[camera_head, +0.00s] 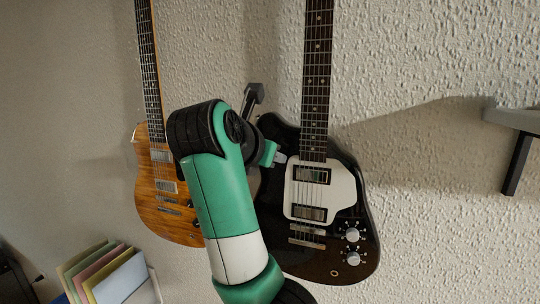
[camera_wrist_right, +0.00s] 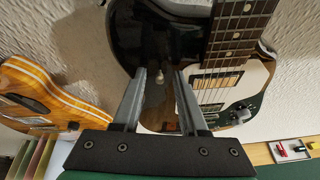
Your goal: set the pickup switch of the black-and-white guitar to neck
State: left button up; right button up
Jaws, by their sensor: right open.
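The black-and-white guitar (camera_head: 345,249) hangs on the wall with its neck up, a black body with a white pickguard (camera_head: 339,188). In the right wrist view its body (camera_wrist_right: 185,38) fills the top middle. A small pale switch tip (camera_wrist_right: 160,77) shows there between my fingertips. I cannot tell its position or whether a finger touches it. My right gripper (camera_wrist_right: 161,72) is open, its two fingers pointing at the upper body. In the head view the gripper (camera_head: 281,158) is beside the pickguard's upper left edge, and the switch is hidden. My left gripper is out of view.
An orange wood guitar (camera_head: 160,190) hangs to the left. A rack of coloured folders (camera_head: 110,272) stands at the lower left. A shelf (camera_head: 515,118) juts from the wall at the right.

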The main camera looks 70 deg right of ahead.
jog(key=b+v, duration=0.1)
jog(key=v, duration=1)
jog(key=shift+a+r, duration=0.15)
jog(key=shift+a, duration=0.15)
